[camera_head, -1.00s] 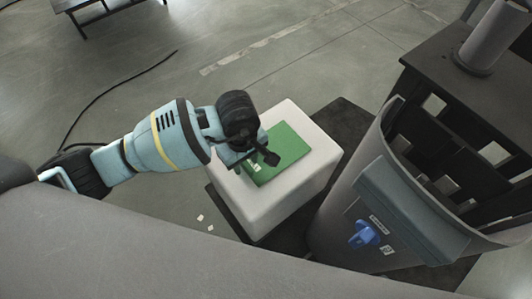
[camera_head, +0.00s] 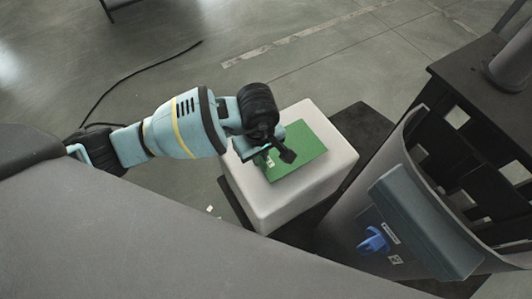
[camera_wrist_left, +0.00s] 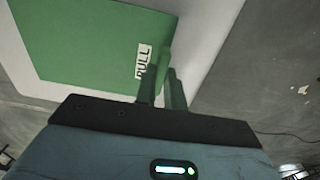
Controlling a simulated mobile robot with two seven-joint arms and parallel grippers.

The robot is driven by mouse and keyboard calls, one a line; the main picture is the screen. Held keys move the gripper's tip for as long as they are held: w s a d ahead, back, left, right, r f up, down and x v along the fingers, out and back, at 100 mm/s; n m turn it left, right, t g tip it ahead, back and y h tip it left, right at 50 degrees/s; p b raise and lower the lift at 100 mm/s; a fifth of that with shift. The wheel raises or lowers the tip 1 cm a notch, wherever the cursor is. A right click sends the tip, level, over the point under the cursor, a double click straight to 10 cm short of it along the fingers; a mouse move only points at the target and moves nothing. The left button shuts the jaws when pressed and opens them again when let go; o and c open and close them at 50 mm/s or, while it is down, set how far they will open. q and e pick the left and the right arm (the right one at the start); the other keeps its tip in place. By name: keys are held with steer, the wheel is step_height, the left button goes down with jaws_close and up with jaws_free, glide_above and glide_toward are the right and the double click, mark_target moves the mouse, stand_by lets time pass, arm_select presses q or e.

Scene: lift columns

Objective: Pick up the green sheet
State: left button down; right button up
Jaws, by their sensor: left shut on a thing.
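The green sheet (camera_head: 305,152) lies flat on top of a white block (camera_head: 268,212). A white label reading "PULL" (camera_wrist_left: 143,61) is near its edge in the left wrist view, where the sheet (camera_wrist_left: 85,45) fills the upper left. My left gripper (camera_head: 267,158) is at the sheet's left edge, beside the label. In the left wrist view its fingers (camera_wrist_left: 161,88) are shut on a narrow green part at that edge. The wrist hides part of the sheet in the head view. My right gripper is not in view.
A grey curved bin-like body with a blue knob (camera_head: 373,241) stands close to the right of the block. A black slotted frame (camera_head: 470,130) is behind it. A dark mat (camera_head: 362,125) lies under the block. A black cable (camera_head: 135,72) runs over open floor at the left.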

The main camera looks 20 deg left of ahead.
arm_select(q)
step_height(320, 180, up, 9)
steer(key=p, duration=0.1)
steer(key=shift+r, duration=0.2)
